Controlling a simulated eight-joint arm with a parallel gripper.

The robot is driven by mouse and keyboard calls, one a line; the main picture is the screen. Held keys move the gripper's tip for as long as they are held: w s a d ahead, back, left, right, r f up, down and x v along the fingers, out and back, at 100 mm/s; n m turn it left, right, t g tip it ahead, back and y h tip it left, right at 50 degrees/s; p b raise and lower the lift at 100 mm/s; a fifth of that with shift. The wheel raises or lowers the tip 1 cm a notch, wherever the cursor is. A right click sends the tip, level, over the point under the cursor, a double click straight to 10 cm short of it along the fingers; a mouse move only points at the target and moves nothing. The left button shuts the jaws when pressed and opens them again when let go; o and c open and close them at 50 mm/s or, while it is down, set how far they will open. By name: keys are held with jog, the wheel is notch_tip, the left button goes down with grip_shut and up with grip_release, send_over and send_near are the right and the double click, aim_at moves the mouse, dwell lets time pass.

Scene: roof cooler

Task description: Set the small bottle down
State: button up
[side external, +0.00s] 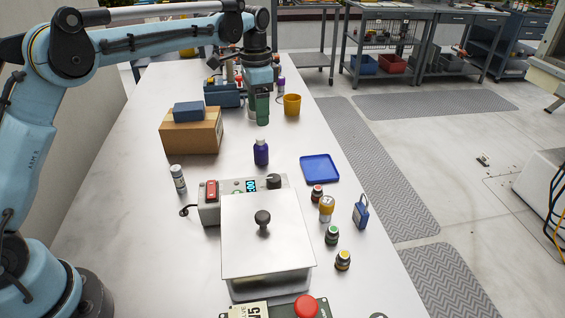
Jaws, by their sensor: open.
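My gripper (259,101) points down over the far part of the white table (120,215), and its jaws are open. A dark green shape (262,110) shows at its lower end; I cannot tell whether it is a finger or an object between or behind the jaws. Which bottle is the small bottle is not clear. A dark purple bottle (261,152) stands upright nearer the camera, apart from the gripper. A small grey bottle (179,180) stands at the left.
A cardboard box (191,137) with a blue block (188,111) on top stands left of the gripper. A blue bin (222,95) and yellow cup (292,105) are close by. A blue tray (320,169) is empty. A lidded metal device (265,240) fills the front.

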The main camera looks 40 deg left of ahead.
jog(key=shift+s+r, duration=0.15)
jog(key=shift+r, duration=0.15)
jog(key=s+r+n+t, duration=0.2)
jog(key=s+n+t, duration=0.1)
jog(key=s, duration=0.6)
jog(key=s+r+n+t, duration=0.2)
jog(key=s+r, duration=0.1)
jog(key=s, duration=0.5)
jog(key=s+f+n+t, duration=0.2)
jog(key=s+f, duration=0.3)
jog(key=s, duration=0.1)
jog(key=shift+s+d, duration=0.2)
